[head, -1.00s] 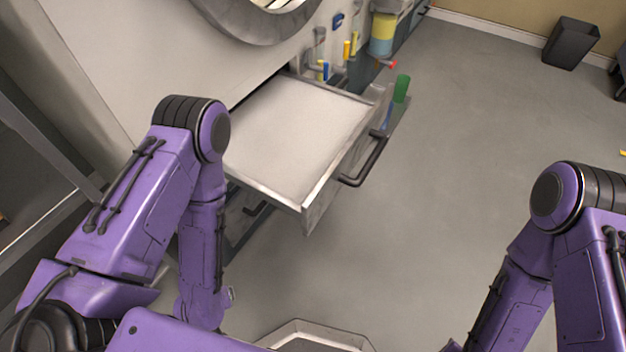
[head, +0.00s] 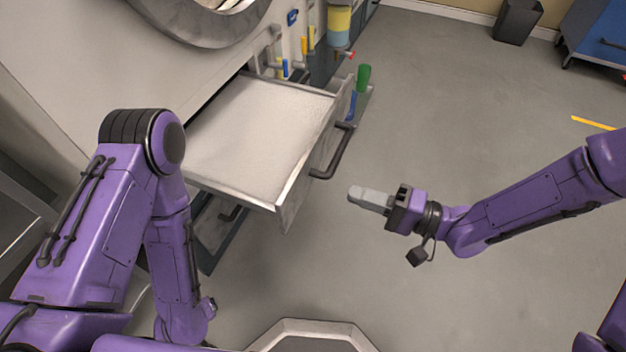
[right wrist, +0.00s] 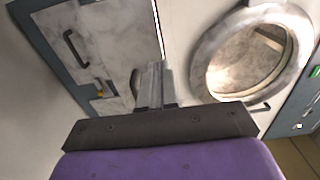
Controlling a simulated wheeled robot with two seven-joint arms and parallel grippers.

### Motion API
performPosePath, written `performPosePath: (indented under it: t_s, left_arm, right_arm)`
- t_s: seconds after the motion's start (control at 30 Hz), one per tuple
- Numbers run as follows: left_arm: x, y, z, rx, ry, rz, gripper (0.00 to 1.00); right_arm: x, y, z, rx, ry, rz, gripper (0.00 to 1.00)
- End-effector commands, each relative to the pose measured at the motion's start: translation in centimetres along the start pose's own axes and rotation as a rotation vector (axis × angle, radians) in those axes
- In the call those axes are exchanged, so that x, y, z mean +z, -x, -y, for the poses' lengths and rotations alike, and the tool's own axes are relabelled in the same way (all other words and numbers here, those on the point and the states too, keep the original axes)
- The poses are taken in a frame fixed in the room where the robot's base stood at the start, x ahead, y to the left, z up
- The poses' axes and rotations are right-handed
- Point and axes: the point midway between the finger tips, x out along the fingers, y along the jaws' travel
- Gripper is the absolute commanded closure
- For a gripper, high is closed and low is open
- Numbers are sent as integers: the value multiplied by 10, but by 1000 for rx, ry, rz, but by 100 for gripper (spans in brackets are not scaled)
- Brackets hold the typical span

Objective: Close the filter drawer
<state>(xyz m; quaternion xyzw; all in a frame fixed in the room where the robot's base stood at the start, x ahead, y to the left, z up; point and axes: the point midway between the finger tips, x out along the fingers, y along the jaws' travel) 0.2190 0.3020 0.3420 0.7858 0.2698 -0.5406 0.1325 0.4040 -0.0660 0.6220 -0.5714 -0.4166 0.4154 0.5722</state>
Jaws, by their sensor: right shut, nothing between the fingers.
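The filter drawer (head: 262,135) stands pulled out from the pale machine in the head view. It is a wide tray with a light, flat inside and a metal rim. Its dark bar handle (head: 334,152) is on the front face, toward the right. My right gripper (head: 352,194) is shut and empty, to the right of and below the handle in the picture, apart from it, fingers pointing left. Its shut fingers also show in the right wrist view (right wrist: 154,72). My left arm hangs at the left, and its gripper is not seen.
The machine's round door (head: 200,20) is above the drawer; it also shows in the right wrist view (right wrist: 252,52). Bottles and a green cup (head: 363,77) stand behind the drawer. A dark bin (head: 517,22) and blue cabinet (head: 598,35) are far right. The floor between is clear.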

Motion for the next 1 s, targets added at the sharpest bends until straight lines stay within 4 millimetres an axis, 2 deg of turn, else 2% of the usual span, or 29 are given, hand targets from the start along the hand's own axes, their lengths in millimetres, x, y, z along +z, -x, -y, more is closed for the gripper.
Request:
performPosePath:
  t_s: [0.2,0.43,0.6,1.0]
  left_arm:
    - [5,-12,-1,0,0,0,17]
    - [8,-20,-2,0,0,0,17]
    - [9,-21,-2,0,0,0,17]
    - [8,-20,-2,0,0,0,17]
  right_arm:
    - [1,-49,-4,2,2,3,100]
    - [1,-89,-3,2,2,1,100]
    - [0,-101,-1,1,-1,0,100]
    - [0,-102,0,2,-1,-4,100]
